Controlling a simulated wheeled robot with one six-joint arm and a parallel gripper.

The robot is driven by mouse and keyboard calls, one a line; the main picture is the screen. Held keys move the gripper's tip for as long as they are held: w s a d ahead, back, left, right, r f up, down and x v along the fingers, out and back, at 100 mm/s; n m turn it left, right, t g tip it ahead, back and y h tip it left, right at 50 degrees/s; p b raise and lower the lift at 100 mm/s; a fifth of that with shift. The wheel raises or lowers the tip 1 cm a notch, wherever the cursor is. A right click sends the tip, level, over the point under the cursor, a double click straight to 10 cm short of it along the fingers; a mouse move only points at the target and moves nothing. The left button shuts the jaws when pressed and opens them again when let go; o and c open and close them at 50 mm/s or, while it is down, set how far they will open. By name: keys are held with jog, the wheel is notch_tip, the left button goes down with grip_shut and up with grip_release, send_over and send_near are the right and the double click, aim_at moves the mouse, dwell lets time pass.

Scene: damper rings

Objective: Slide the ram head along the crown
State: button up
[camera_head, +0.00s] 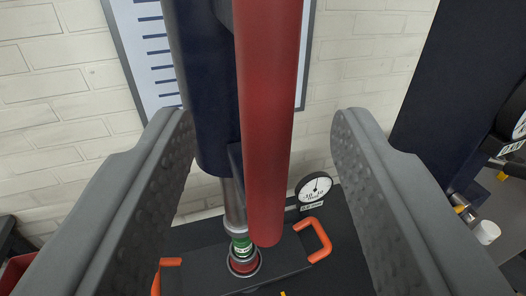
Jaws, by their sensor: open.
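My gripper (262,150) is open, with one grey dimpled finger at the left and one at the right of the camera view. A long red bar (268,120) hangs down between the fingers, with clear space on both sides. Behind it is a dark blue ram body (204,110) with a steel rod (233,205) coming out below. Under the rod is a green ring (241,247), above a dark red, silver-rimmed seat (243,264). The crown is not clearly in view.
A round dial gauge (315,187) stands beside the dark press bed (215,255). Orange handles rise at its right (316,239) and left (169,263). A dark blue column (440,90) stands at right, near a small white cup (487,232). A white brick wall (60,90) is behind.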

jog(key=shift+s, duration=1.4)
jog(key=s+a+f, duration=0.2)
jog(key=s+a, duration=0.1)
jog(key=s, duration=0.5)
jog(key=s+a+f, duration=0.3)
jog(key=s, duration=0.5)
jog(key=s+a+f, duration=0.2)
jog(key=s+a, duration=0.2)
jog(key=s, duration=0.4)
jog(key=s+a+f, duration=0.2)
jog(key=s+f, duration=0.9)
jog(key=s, duration=0.1)
jog(key=s+a+f, duration=0.3)
jog(key=s+f, duration=0.7)
jog(key=s, duration=0.3)
jog(key=shift+f+g, duration=0.3)
jog(key=shift+f, duration=0.1)
